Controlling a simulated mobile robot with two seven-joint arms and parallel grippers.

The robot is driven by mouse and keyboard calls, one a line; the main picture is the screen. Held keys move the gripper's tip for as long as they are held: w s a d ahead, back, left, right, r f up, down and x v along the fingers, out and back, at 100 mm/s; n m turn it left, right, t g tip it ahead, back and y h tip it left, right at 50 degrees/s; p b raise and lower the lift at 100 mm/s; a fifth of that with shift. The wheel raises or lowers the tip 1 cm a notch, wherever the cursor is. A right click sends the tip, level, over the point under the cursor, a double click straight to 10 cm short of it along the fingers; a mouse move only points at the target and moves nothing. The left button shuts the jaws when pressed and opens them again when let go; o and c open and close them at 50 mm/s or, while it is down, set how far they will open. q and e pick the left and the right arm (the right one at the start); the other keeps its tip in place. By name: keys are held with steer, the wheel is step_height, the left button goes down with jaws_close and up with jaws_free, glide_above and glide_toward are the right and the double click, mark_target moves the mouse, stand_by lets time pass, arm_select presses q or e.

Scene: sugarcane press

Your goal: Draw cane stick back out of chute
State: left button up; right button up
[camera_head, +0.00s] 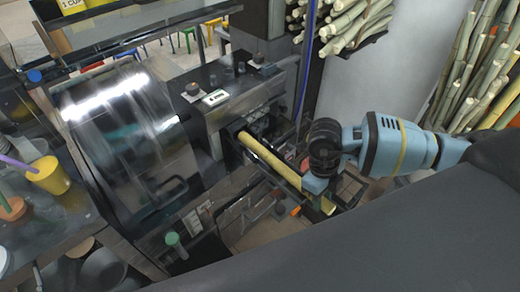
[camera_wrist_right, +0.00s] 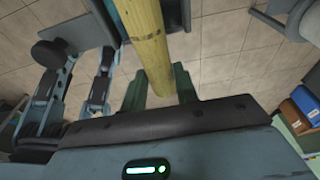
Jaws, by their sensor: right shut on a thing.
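A yellow cane stick (camera_head: 270,157) slants out of the dark chute (camera_head: 246,140) at the front of the press (camera_head: 220,95) in the head view. Its far end is in or at the chute mouth; how deep it sits is hidden. My right gripper (camera_head: 316,185) is shut on the stick near its close end, which pokes out just beyond the gripper. In the right wrist view the stick (camera_wrist_right: 147,40) runs down between the two green fingers of the gripper (camera_wrist_right: 160,90). My left gripper is not visible.
A curved metal cover (camera_head: 130,130) fills the left middle. A counter with a yellow cup (camera_head: 48,175) is at the far left.

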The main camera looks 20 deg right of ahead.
steer(key=shift+s+d+f, duration=0.15)
steer(key=shift+s+d, duration=0.2)
steer(key=shift+s, duration=0.45)
steer(key=o, duration=1)
steer(key=shift+o, duration=0.2)
steer(key=shift+w, duration=0.1)
